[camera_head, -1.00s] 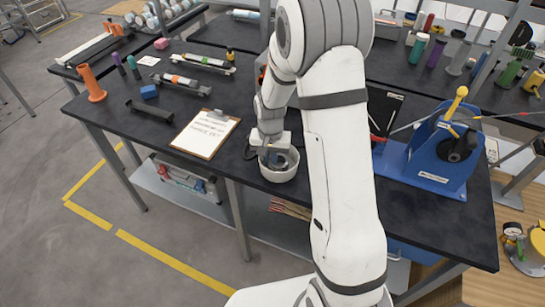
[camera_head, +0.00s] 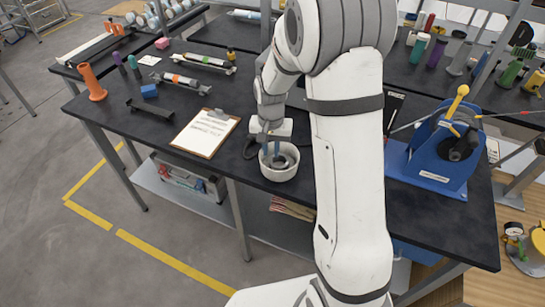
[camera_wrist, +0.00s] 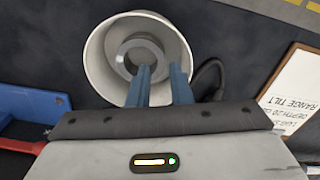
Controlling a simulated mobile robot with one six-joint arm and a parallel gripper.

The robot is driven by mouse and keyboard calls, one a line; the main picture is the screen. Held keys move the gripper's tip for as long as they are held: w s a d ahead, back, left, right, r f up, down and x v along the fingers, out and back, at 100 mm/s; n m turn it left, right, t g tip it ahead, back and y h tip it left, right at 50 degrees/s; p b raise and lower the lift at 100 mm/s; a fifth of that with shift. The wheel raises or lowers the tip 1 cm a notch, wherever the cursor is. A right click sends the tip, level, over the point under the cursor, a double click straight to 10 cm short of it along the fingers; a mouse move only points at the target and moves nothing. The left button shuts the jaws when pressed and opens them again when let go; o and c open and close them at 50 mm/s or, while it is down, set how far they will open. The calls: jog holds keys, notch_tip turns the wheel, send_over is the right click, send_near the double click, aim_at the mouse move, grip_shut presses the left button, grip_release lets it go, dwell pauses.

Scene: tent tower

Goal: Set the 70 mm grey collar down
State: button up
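The grey collar (camera_wrist: 126,62), a ring with a round hole, sits inside a round white bowl-like container (camera_wrist: 98,76) in the wrist view. In the head view the collar (camera_head: 286,161) shows inside the white container (camera_head: 279,175) near the table's front edge. My gripper (camera_wrist: 160,68) points at the container, its two blue fingers apart with a gap between them. The fingertips overlap the collar's near right side in the wrist view. In the head view my gripper (camera_head: 272,152) is over the container's left part. Whether a finger touches the collar cannot be told.
A clipboard (camera_head: 204,134) lies left of the container. A blue machine (camera_head: 428,160) with a yellow handle stands to the right on the black table (camera_head: 265,208). A dark cable curves beside the container. Orange, purple and green posts stand at the back left.

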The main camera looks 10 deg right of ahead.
aim_at(271, 159)
notch_tip(271, 159, up, 7)
jog(key=s+d+r+n+t, duration=0.1)
jog(key=s+r, duration=0.4)
jog(key=s, duration=0.6)
jog(key=s+d+r+n+t, duration=0.2)
jog(key=s+r, duration=0.3)
jog(key=s, duration=0.6)
jog(key=shift+s+n, duration=0.3)
jog(key=shift+n, duration=0.2)
jog(key=shift+w+a, duration=0.1)
